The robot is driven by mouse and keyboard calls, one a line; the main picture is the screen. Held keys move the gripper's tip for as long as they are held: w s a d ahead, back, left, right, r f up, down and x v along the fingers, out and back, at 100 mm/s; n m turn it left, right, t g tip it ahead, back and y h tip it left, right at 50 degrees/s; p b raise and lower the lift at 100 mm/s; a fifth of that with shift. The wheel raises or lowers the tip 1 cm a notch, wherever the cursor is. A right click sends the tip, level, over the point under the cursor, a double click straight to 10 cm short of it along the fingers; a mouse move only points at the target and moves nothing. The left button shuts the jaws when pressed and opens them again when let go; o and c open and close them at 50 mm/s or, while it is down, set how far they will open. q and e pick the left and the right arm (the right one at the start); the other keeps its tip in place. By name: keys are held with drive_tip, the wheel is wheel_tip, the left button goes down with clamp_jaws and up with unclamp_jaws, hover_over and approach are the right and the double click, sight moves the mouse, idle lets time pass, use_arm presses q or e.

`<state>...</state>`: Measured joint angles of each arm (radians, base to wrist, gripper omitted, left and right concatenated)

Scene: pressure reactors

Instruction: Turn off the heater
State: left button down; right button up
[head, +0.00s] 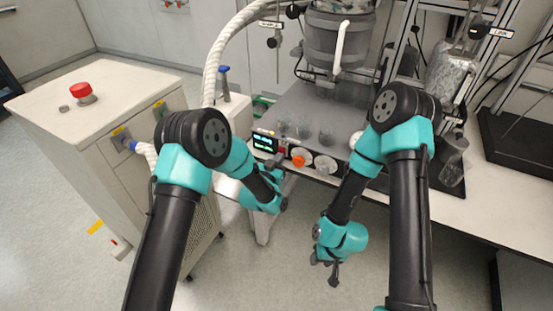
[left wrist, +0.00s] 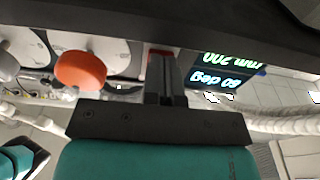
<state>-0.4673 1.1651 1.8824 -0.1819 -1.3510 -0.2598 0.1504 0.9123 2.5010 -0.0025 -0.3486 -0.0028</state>
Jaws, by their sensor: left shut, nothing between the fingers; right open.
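The heater's control panel shows at the front of the grey bench unit in the head view, with a lit display (head: 264,143), an orange knob (head: 299,160) and a white dial to its right. In the left wrist view the lit display (left wrist: 222,72) appears upside down, reading 200 rpm above a deg line, with the orange knob (left wrist: 80,70) at left. My left gripper (head: 281,171) is shut and empty, close in front of the panel between display and knob. A sliver of a red part (left wrist: 152,62) shows behind its fingers (left wrist: 166,75). My right gripper (head: 333,272) is open and empty, low over the floor.
Several glass beakers (head: 326,137) stand on the bench above the panel, before a large grey vessel (head: 335,40). A white cabinet with a red button (head: 82,91) stands at left. A thick white hose (head: 213,70) runs between. The floor in front is clear.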

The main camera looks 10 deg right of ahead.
use_arm(q)
drive_tip(key=shift+w+d+f, duration=0.1)
drive_tip(key=shift+w, duration=0.15)
drive_tip(key=v, duration=1.4)
drive_tip(key=shift+s, duration=0.2)
drive_tip(key=shift+a, duration=0.2)
drive_tip(key=s+a+f+n+g+y, duration=0.2)
drive_tip(key=a+f+g+y, duration=0.1)
drive_tip(key=a+f, duration=0.4)
drive_tip(key=s+a+f+n+g+y, duration=0.25)
drive_tip(key=a+f, duration=0.25)
drive_tip(key=a, duration=0.4)
drive_tip(key=s+a+f+n+g+y, duration=0.1)
drive_tip(key=s+a+f+n+g, duration=0.1)
drive_tip(key=s+a+g, duration=0.2)
drive_tip(key=s+a+f+n+g+y, duration=0.1)
drive_tip(key=s+a+f+n+g, duration=0.2)
drive_tip(key=s+a+g, duration=0.2)
drive_tip(key=s+a, duration=0.3)
drive_tip(key=s, duration=0.4)
drive_tip(key=shift+f, duration=0.3)
